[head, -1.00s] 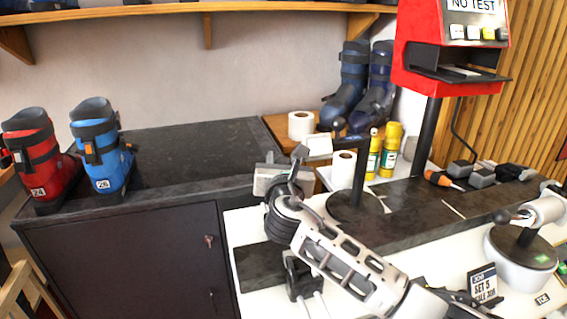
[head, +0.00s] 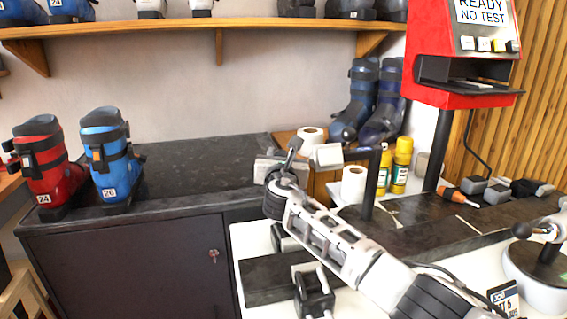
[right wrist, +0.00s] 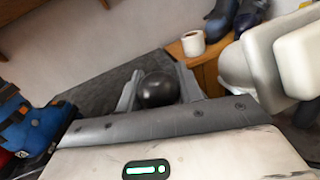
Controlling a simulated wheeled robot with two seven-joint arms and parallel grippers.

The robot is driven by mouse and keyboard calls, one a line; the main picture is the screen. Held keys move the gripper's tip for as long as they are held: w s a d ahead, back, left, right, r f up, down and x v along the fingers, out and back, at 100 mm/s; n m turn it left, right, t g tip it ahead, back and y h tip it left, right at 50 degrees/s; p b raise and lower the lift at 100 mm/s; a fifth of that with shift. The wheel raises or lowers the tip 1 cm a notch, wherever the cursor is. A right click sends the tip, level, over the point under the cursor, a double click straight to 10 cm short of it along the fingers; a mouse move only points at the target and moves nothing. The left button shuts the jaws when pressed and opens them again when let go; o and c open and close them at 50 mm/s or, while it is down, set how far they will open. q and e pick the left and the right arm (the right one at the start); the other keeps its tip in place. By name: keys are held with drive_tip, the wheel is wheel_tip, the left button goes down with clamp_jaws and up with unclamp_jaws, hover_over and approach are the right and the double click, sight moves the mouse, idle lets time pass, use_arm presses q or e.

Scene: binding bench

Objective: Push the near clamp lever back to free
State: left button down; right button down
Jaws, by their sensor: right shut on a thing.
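The near clamp has a dark upright post (head: 369,185) on the bench, left of the yellow bottles. A dark arm runs left from its top toward a white block at my gripper. My right gripper (head: 293,150) is at the left of the post, its fingertips hard to make out in the head view. In the right wrist view, a black ball knob (right wrist: 157,90) of the clamp lever sits between the two grey fingers, which are shut on it. White rounded parts (right wrist: 295,62) stand close at the right of that view. My left gripper is not in view.
A second clamp with a black knob (head: 521,230) stands at the right. A red machine (head: 460,62), yellow bottles (head: 402,165) and paper rolls (head: 354,184) are behind. A red boot (head: 45,165) and blue boot (head: 107,155) stand left.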

drive_tip(key=shift+f, duration=0.8)
drive_tip(key=c, duration=1.1)
unclamp_jaws()
drive_tip(key=shift+a, duration=0.1)
drive_tip(key=shift+o, duration=0.8)
drive_tip(key=shift+w, duration=0.2)
drive_tip(key=shift+s+r, duration=0.2)
drive_tip(key=shift+s, duration=0.25)
drive_tip(key=s+p, duration=0.1)
drive_tip(key=s, duration=1.4)
drive_tip(key=shift+a, duration=0.45)
drive_tip(key=shift+f, duration=0.1)
drive_tip(key=shift+c, duration=0.4)
